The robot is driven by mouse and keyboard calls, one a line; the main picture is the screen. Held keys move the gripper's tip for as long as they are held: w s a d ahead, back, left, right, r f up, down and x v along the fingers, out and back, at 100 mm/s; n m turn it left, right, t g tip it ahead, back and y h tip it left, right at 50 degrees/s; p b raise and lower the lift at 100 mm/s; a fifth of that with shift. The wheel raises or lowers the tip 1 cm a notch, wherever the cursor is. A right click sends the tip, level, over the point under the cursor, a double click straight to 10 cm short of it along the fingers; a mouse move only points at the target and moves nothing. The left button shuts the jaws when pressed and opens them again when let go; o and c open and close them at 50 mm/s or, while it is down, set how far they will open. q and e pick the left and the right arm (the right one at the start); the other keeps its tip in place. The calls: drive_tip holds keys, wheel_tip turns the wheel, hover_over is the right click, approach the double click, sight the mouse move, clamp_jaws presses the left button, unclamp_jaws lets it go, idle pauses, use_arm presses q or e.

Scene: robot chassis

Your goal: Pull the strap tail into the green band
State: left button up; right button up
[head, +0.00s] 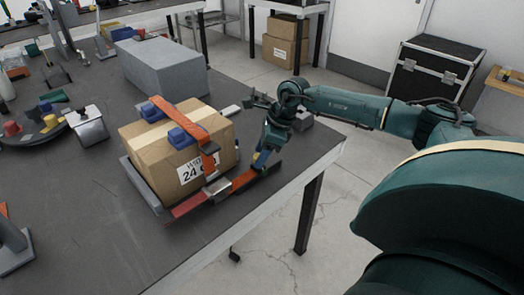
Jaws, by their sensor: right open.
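A cardboard box (160,150) sits on a grey base plate (143,188) on the dark table. An orange strap (193,127) runs over it, across blue corner pieces (181,138), and down its right front side to a metal buckle (218,187). The orange strap tail (243,180) extends right from the buckle, low along a strip with a red section (188,205) at its left. I cannot clearly make out the green band. My right gripper (262,165) is open, pointing down at the tail's right end; whether it touches the tail is unclear. My left gripper is out of view.
A large grey block (163,70) stands behind the box. A metal dispenser-like item (87,126) and a dark tray of coloured pieces (36,122) lie to the left. The table's right edge (308,175) is close to my right gripper. The front table surface is mostly clear.

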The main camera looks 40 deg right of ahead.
drive_tip(key=v, duration=1.3)
drive_tip(key=shift+s, duration=0.15)
